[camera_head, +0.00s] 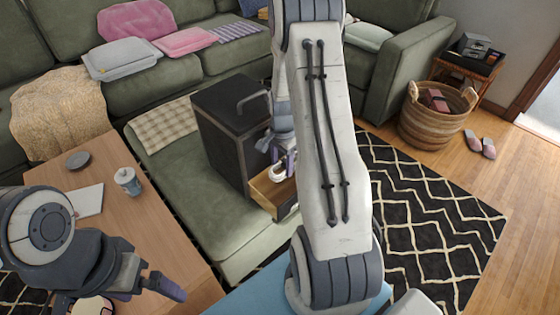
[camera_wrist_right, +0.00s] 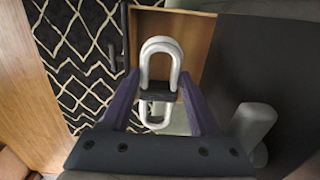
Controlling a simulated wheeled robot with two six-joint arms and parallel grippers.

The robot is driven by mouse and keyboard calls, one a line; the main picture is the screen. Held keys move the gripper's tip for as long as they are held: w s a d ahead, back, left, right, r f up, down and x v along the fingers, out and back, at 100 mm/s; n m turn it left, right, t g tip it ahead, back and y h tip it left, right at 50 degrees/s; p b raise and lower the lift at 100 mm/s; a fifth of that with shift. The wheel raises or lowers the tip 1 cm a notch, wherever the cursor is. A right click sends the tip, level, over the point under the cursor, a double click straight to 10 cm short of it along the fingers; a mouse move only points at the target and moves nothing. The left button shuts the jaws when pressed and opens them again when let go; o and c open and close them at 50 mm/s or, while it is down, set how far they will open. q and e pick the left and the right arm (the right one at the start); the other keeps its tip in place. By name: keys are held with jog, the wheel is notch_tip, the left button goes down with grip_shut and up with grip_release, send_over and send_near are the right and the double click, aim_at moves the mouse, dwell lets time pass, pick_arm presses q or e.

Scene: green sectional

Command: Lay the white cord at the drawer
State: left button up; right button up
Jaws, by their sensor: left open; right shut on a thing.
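The white cord (camera_wrist_right: 160,44) is a folded bundle of loops with a dark band around its middle. My right gripper (camera_wrist_right: 158,86) is shut on it at the band. In the head view the cord (camera_head: 277,174) shows as a small white loop over the open wooden drawer (camera_head: 268,197) of the dark cabinet (camera_head: 228,137). The drawer (camera_wrist_right: 193,27) lies beneath the cord in the wrist view; I cannot tell whether they touch. My right forearm hides part of the right gripper in the head view. My left gripper (camera_head: 150,284) is open and empty over the wooden table's near end.
The cabinet stands on the green sectional's seat (camera_head: 180,179). The wooden table (camera_head: 152,217) at left holds a cup (camera_head: 128,181), a dark disc (camera_head: 78,160) and a white sheet (camera_head: 88,200). A patterned rug (camera_head: 431,219) and wicker basket (camera_head: 433,119) are at right.

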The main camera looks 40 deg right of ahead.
jog(key=shift+w+a+f+b, duration=0.15)
jog(key=shift+a+f+b, duration=0.1)
jog(key=shift+f+b, duration=0.45)
notch_tip(320, 180, down, 9)
jog(key=b, duration=0.8)
jog(key=shift+r, duration=0.15)
jog(key=shift+f+b, duration=0.4)
jog(key=shift+f, duration=1)
jog(key=o, duration=1.5)
jog(key=shift+c, duration=0.2)
jog(key=shift+o, duration=0.3)
jog(key=shift+r, duration=0.1)
jog(key=shift+r+p, duration=3.8)
jog(key=shift+r, duration=0.15)
